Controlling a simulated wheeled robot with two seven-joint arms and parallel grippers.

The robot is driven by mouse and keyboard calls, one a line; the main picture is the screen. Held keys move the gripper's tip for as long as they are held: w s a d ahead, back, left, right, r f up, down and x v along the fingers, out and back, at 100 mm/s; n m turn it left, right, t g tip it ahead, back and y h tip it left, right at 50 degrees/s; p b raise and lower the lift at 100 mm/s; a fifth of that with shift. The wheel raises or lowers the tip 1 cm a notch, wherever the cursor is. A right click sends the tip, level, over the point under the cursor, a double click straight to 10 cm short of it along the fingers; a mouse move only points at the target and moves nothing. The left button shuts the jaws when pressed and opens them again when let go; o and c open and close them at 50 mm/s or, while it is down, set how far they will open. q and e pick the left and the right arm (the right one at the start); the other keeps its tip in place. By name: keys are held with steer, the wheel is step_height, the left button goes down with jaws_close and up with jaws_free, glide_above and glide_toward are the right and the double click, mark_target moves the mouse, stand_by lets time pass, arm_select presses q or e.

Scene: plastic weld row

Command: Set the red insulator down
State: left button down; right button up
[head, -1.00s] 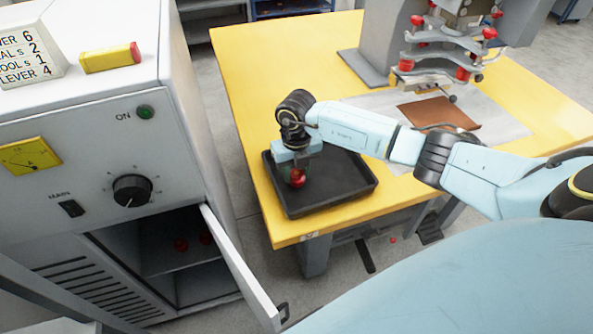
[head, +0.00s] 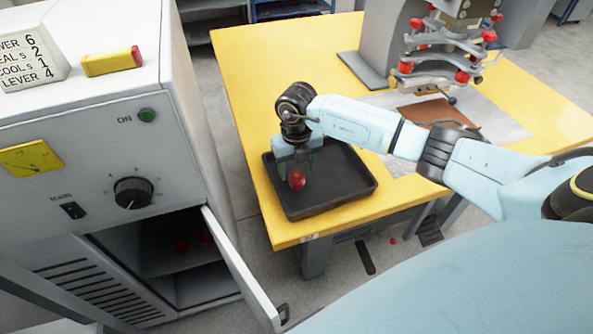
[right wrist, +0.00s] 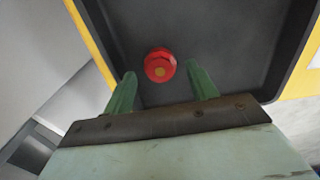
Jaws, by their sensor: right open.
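The red insulator (head: 296,180) is a small round red piece in the black tray (head: 345,196) on the yellow table. My right gripper (head: 298,165) is over the tray. Its green fingers (right wrist: 160,80) stand apart with nothing held between them. My left gripper does not show.
A grey cabinet (head: 187,120) stands left of the table, its lower door (head: 240,268) open, with red pieces (head: 182,246) inside. A machine with red knobs (head: 440,50) and a brown sheet (head: 437,112) are at the table's back right. The tray's right part is empty.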

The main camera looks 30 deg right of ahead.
mark_target(297, 175)
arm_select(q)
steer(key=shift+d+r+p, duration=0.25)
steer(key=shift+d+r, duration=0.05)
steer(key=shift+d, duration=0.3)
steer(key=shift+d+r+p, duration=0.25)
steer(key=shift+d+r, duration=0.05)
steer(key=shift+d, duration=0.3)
arm_select(e)
step_height(297, 175, up, 10)
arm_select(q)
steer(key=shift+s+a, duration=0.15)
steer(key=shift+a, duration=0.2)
